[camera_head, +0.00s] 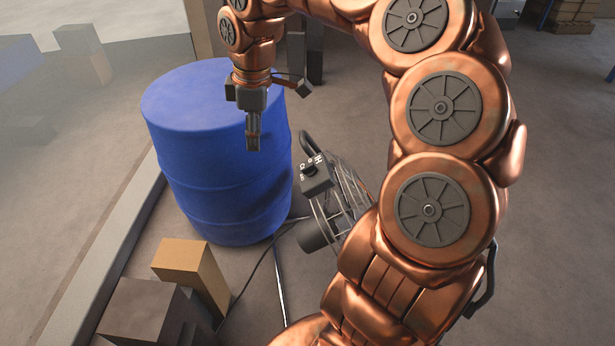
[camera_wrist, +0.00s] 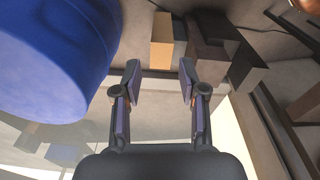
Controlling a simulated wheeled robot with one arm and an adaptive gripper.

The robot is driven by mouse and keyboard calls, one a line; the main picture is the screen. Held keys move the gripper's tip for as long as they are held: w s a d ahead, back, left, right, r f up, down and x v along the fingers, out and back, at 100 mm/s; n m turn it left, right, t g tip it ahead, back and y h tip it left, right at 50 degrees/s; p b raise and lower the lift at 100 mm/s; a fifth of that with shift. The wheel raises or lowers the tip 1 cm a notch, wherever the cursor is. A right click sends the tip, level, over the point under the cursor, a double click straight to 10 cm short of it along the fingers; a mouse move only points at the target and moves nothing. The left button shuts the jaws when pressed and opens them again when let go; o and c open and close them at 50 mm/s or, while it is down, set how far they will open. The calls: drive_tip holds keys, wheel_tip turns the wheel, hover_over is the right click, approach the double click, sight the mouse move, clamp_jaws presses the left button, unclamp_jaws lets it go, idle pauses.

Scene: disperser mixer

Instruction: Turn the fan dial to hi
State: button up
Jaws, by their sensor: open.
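The fan (camera_head: 340,205) stands on the floor right of the blue drum, partly hidden behind my arm. Its dark control box (camera_head: 318,177) is on top, with a small dark dial (camera_head: 307,168) and white markings around it, too small to read fully. My gripper (camera_head: 253,148) points down in front of the drum, up and to the left of the dial and apart from it. In the wrist view my gripper (camera_wrist: 160,82) is open, with nothing between its fingers. The fan and dial do not show in the wrist view.
The blue drum (camera_head: 205,150) stands close behind my gripper; it also fills the upper left of the wrist view (camera_wrist: 50,55). A tan box (camera_head: 185,262) and dark boxes (camera_head: 140,310) are at the lower left. A cable (camera_head: 250,275) lies on the floor near the fan.

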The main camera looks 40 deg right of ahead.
drive_tip(key=w+d+f+n+b, duration=0.1)
drive_tip(key=w+d+f+b, duration=0.45)
drive_tip(key=d+f, duration=0.35)
drive_tip(key=g+b, duration=0.1)
drive_tip(key=b, duration=0.1)
hover_over(308, 165)
drive_tip(key=shift+n+h, duration=0.3)
drive_tip(key=shift+h, duration=0.1)
wheel_tip(308, 165, down, 8)
drive_tip(key=shift+a, duration=0.15)
drive_tip(key=shift+f, duration=0.65)
drive_tip(key=shift+f+b, duration=0.7)
drive_tip(key=shift+f, duration=2.5)
clamp_jaws()
